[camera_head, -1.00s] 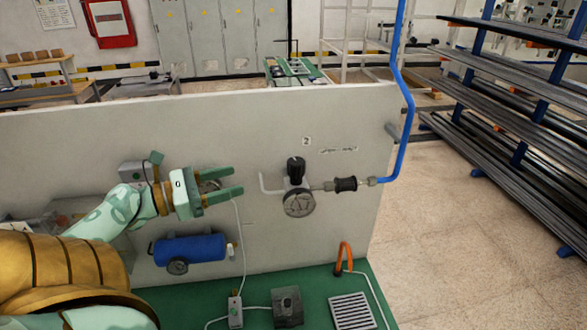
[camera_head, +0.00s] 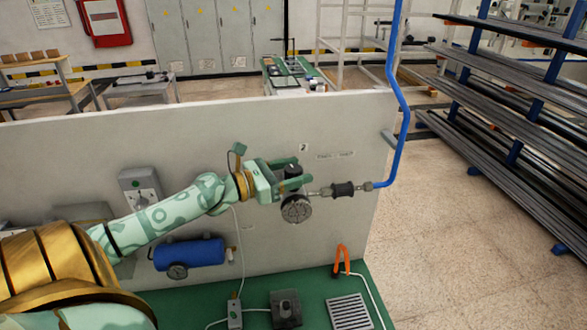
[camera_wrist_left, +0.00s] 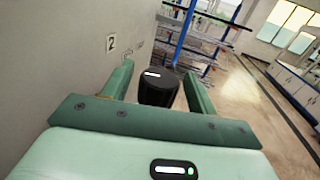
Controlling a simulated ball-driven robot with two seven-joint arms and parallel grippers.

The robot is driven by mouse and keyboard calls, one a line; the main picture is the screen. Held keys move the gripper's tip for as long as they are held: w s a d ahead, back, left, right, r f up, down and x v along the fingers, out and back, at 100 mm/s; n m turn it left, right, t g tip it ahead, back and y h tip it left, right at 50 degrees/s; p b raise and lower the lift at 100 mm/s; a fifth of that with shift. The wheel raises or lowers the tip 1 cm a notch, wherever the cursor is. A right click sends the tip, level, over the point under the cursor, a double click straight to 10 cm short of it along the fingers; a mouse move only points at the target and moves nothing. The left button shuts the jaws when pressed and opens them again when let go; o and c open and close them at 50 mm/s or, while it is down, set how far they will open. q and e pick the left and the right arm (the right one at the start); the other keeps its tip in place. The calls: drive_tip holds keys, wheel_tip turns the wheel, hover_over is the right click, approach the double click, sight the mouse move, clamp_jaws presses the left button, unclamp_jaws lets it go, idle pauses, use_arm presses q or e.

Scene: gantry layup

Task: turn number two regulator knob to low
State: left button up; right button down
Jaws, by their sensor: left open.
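The number two regulator is on the grey panel, below a small "2" label (camera_head: 303,147); the label also shows in the left wrist view (camera_wrist_left: 112,42). Its black knob (camera_wrist_left: 158,87) has a white mark on top and stands between the two green fingers of my left gripper (camera_wrist_left: 160,84). In the head view the left gripper (camera_head: 296,173) is open around the knob (camera_head: 292,170), which is partly hidden. I cannot tell whether either finger touches it. The round gauge (camera_head: 296,208) hangs just below. My right gripper is not in view.
A black fitting (camera_head: 343,189) and a blue pipe (camera_head: 408,110) lie to the right of the regulator. A blue cylinder (camera_head: 189,253) is on the panel at lower left.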

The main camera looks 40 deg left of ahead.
use_arm(q)
drive_tip(key=shift+w, duration=0.1)
drive_tip(key=c, duration=1)
drive_tip(key=shift+o, duration=0.2)
